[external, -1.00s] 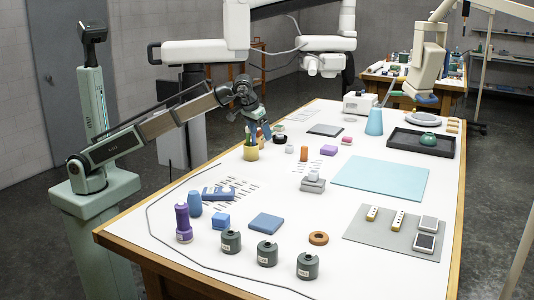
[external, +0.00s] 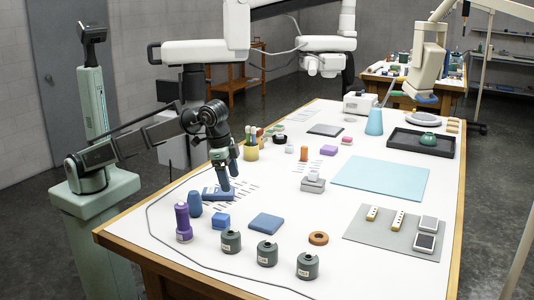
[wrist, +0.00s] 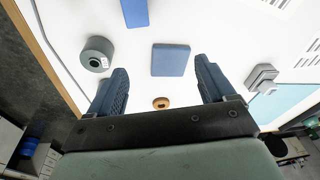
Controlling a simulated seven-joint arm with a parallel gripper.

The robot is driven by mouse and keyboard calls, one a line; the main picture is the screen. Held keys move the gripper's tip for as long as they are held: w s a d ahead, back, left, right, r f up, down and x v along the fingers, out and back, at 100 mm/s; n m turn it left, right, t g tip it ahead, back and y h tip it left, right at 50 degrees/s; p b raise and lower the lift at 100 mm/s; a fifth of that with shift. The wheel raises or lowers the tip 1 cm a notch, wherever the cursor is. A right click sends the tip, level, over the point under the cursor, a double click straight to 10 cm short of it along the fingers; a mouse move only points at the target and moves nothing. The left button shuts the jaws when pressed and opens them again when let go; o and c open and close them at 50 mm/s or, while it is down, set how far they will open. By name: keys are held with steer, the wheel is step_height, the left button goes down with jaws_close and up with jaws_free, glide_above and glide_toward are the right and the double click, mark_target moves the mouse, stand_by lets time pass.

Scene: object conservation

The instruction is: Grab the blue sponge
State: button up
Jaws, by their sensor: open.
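A flat, square blue block (external: 266,223), which looks like the sponge, lies on the white table towards the front. It also shows in the wrist view (wrist: 171,60), lying ahead of and between the fingers. My gripper (external: 229,183) hangs above the table, fingers down, beside the low blue piece in the picture and behind and left of the flat block. In the wrist view its two fingers (wrist: 161,80) are wide apart with nothing held between them.
Several dark grey jars (external: 267,253) and an orange ring (external: 318,238) stand in front and right of the flat block. A grey stack (external: 313,184) stands behind. A cable (external: 149,222) runs along the left edge.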

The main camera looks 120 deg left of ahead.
mark_target(221, 216)
steer(key=f+m, duration=0.3)
steer(key=m, duration=0.3)
steer(key=s+d+f+m+g+h, duration=0.1)
steer(key=f+m, duration=0.2)
steer(key=m, duration=0.3)
steer(key=s+d+f+m, duration=0.1)
steer(key=f+m, duration=0.1)
steer(key=m, duration=0.5)
steer(key=shift+d+f+g, duration=0.2)
steer(key=shift+f+g, duration=0.1)
steer(key=shift+f, duration=0.1)
steer(key=shift+d+f, duration=0.15)
steer(key=shift+f, duration=2.45)
steer(key=shift+c, duration=0.5)
steer(key=c, duration=0.9)
steer(key=shift+c, duration=0.2)
